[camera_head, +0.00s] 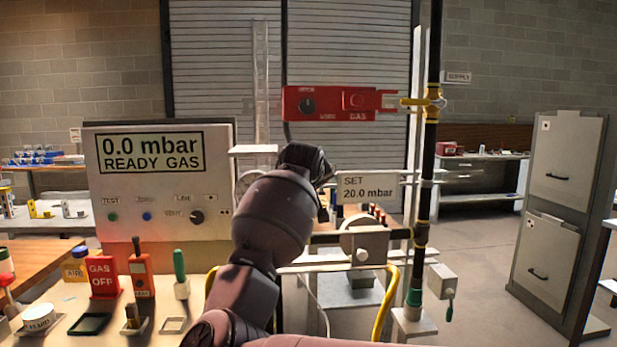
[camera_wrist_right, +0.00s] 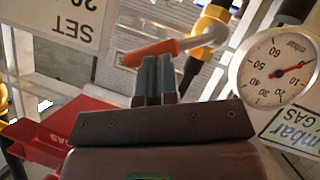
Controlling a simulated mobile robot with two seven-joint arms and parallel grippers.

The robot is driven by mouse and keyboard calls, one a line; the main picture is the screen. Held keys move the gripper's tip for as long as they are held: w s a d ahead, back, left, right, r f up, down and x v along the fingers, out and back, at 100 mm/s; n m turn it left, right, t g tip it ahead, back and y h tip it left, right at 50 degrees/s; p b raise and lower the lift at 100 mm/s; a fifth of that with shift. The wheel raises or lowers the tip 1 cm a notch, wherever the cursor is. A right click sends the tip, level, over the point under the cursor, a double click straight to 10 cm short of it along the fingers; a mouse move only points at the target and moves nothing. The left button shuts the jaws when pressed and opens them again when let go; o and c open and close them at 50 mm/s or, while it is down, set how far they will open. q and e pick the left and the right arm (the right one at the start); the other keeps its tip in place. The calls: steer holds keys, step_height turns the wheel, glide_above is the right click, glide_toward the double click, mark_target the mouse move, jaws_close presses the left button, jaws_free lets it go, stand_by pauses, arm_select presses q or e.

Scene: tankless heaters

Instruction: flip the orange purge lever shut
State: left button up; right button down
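The orange purge lever (camera_wrist_right: 150,52) shows in the right wrist view, joined at its right end to a pale curved stem beside a yellow fitting. My right gripper (camera_wrist_right: 153,68) has its two dark fingers close together, with the tips just at the lever's lower edge. The lever lies across the tips, not visibly between them; I cannot tell whether they touch. In the head view my right arm rises through the middle and hides both its gripper and the lever. My left gripper is not in view.
A round mbar gauge (camera_wrist_right: 275,68) is close right of the fingers. In the head view, a red gas box (camera_head: 335,118) hangs beside a black pipe (camera_head: 429,165) with a yellow valve (camera_head: 425,101). A display panel (camera_head: 160,185) and a bench with tools (camera_head: 65,300) are left.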

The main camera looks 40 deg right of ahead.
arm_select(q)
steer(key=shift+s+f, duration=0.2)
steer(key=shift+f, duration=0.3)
arm_select(e)
steer(key=f, duration=0.1)
steer(key=d+f, duration=0.1)
steer(key=shift+s+d+f, duration=0.25)
steer(key=shift+s+f, duration=0.05)
steer(key=shift+s, duration=0.1)
arm_select(q)
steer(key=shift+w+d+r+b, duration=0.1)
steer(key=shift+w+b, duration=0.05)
steer(key=shift+b, duration=0.15)
arm_select(e)
steer(key=shift+s+d+f, duration=0.1)
steer(key=shift+d, duration=0.1)
